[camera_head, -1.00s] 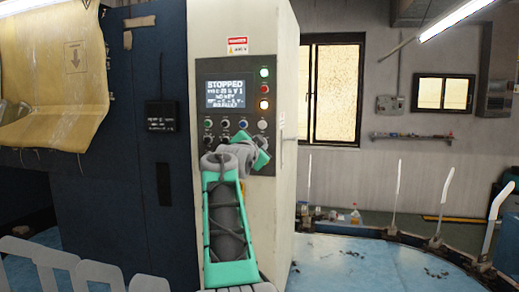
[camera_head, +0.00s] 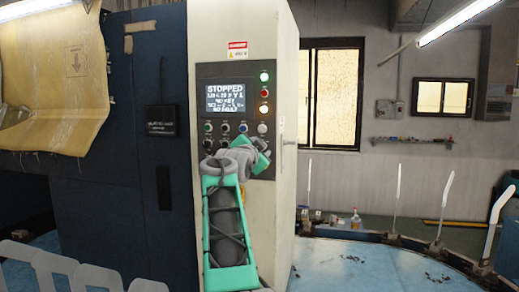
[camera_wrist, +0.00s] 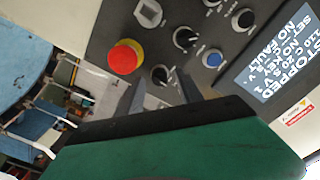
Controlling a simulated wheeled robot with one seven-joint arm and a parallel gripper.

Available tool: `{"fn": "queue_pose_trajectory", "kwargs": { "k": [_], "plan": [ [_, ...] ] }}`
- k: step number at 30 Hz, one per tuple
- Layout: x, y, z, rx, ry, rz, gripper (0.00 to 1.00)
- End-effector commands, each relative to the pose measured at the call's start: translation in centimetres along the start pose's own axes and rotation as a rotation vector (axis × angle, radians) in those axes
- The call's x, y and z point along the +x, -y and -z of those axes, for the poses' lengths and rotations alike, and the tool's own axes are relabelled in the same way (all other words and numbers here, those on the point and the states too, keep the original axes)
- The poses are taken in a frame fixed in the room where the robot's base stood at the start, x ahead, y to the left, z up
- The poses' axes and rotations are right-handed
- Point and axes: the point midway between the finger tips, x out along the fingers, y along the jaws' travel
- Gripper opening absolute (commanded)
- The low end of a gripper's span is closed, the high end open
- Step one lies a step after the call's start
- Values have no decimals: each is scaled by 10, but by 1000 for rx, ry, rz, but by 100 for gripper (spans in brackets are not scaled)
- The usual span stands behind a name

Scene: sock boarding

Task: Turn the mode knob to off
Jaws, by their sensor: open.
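The control panel (camera_head: 214,128) is on the front of the pale cabinet, and its black knobs show close up in the wrist view. One black knob (camera_wrist: 160,75) lies just beyond the fingertips of my gripper (camera_wrist: 163,88), roughly between them. Another black knob (camera_wrist: 186,38) is farther up, and a third (camera_wrist: 243,18) is near the top edge. I cannot read labels to tell which is the mode knob. My gripper is open, with no visible hold on a knob. In the head view my arm covers the lower panel.
A red mushroom button (camera_wrist: 125,57) is left of the fingers, and a blue button (camera_wrist: 212,58) is to the right. The screen (camera_head: 225,97) reads STOPPED. Lit lamps (camera_head: 264,93) line its right side. A blue cabinet (camera_head: 148,190) stands at the left.

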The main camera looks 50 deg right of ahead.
Motion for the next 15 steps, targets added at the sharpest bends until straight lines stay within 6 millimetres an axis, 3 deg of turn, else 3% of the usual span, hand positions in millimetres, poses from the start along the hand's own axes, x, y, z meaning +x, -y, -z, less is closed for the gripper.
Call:
{"fn": "queue_pose_trajectory", "kwargs": {
  "k": [4,9,15],
  "plan": [
    [-18,-2,-2,1,0,3,43],
    [-55,-2,-3,2,0,5,43],
    [-77,0,-1,0,0,1,43]
  ]
}}
